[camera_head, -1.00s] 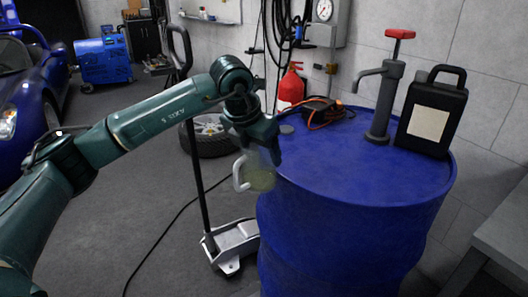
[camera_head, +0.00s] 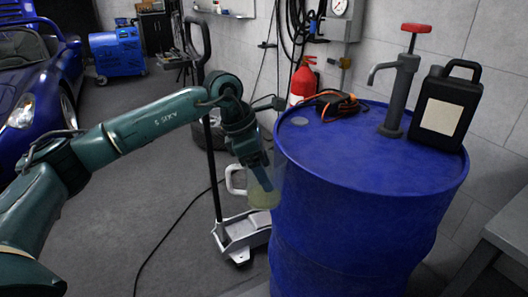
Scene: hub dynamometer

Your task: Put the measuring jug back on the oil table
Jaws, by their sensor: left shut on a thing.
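The measuring jug (camera_head: 264,198) is a see-through vessel with a white handle and a yellowish-green lower part. My left gripper (camera_head: 260,176) points down and is shut on it. Its fingertips are partly hidden. The jug hangs upright or nearly so at the left edge of the blue drum (camera_head: 365,185), its base below the level of the drum's top in the picture. I cannot tell whether they touch. A grey table (camera_head: 512,222) shows only its corner at the lower right; I cannot tell whether it is the oil table. My right gripper is out of view.
On the drum stand a hand pump (camera_head: 397,95) with a red handle, a black canister (camera_head: 444,108) and an orange-cabled tool (camera_head: 337,101). A floor jack (camera_head: 240,236) is below the jug. The drum top's front is clear. A blue car (camera_head: 38,80) is at left.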

